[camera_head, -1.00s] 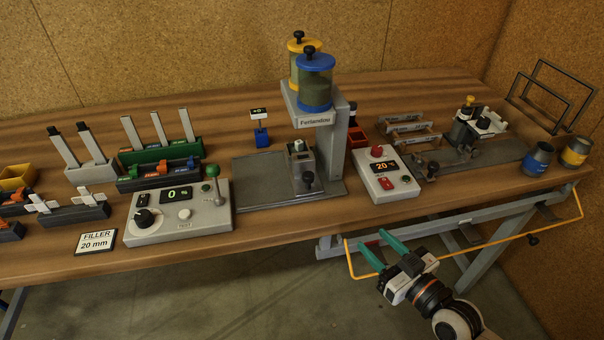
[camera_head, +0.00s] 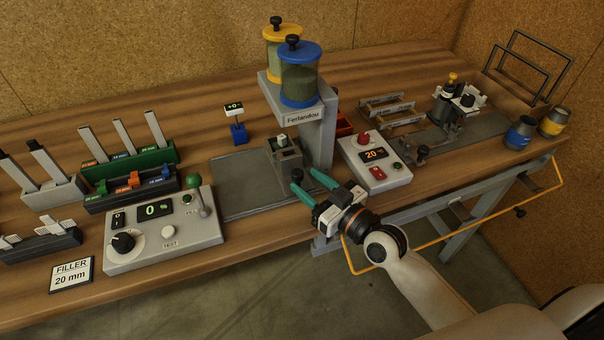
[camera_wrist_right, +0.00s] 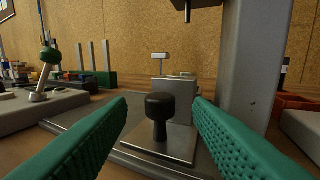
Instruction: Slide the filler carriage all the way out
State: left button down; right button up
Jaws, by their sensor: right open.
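The filler carriage (camera_head: 286,155) is a small grey box on the grey base plate (camera_head: 236,181), under the filler head (camera_head: 302,117) with its blue and yellow hoppers. Its black knob (camera_head: 297,175) stands upright at the carriage's front; it also shows in the right wrist view (camera_wrist_right: 160,112). My right gripper (camera_head: 309,182) has green fingers and is open. In the wrist view the knob stands between and beyond the two fingertips, with gaps on both sides and no contact visible. My left gripper is not in view.
A control box (camera_head: 164,232) with a green-balled lever stands left of the plate. A second box (camera_head: 374,160) reading 20 stands to the right, close to my gripper. A filler 20 mm card (camera_head: 72,274) lies at the front left. The table's front edge runs beneath my right wrist.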

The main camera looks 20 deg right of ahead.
aim_at(288, 158)
jog(key=shift+x, duration=1.45)
jog(key=shift+c, duration=0.5)
grip_shut()
